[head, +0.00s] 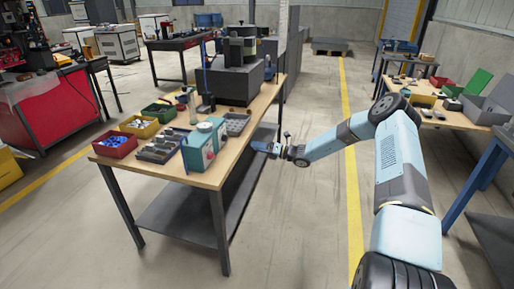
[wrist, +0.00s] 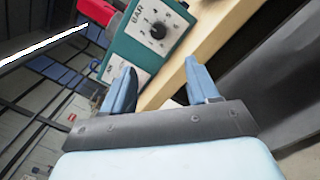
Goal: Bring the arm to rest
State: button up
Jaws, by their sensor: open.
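My arm (head: 402,165) reaches from the lower right toward the workbench in the head view. My gripper (head: 262,147) is at the right edge of the wooden bench top, beside it, and small in this view. In the wrist view my gripper (wrist: 160,82) has its two blue fingers apart with nothing between them. Beyond the fingers are the bench edge (wrist: 215,45) and a teal control box (wrist: 150,40) with a dial. The same teal control box (head: 204,146) stands on the bench top in the head view, left of my gripper.
The workbench (head: 205,178) also bears a red bin (head: 114,145), a yellow bin (head: 139,126), a green bin (head: 159,111) and a dark machine (head: 235,78). A second bench (head: 446,116) with bins stands at the right. The floor between the benches, with a yellow line (head: 352,190), is clear.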

jog(key=s+r+n+g+h, duration=0.7)
jog(key=s+r+n+h, duration=0.2)
jog(key=s+r+n, duration=1.2)
jog(key=s+d+r+n+t+h, duration=0.2)
jog(key=s+d+r, duration=0.3)
jog(key=s, duration=0.6)
jog(key=s+d+r+n+t+h, duration=0.2)
jog(key=s+d+r+n+h, duration=0.1)
jog(key=s, duration=0.8)
jog(key=s+d+r+n+t+h, duration=0.2)
jog(key=s+d+r+n, duration=0.3)
jog(key=s+d+r, duration=0.3)
jog(key=s+h, duration=0.1)
jog(key=s, duration=0.2)
jog(key=shift+r+h, duration=0.3)
jog(key=shift+c, duration=0.2)
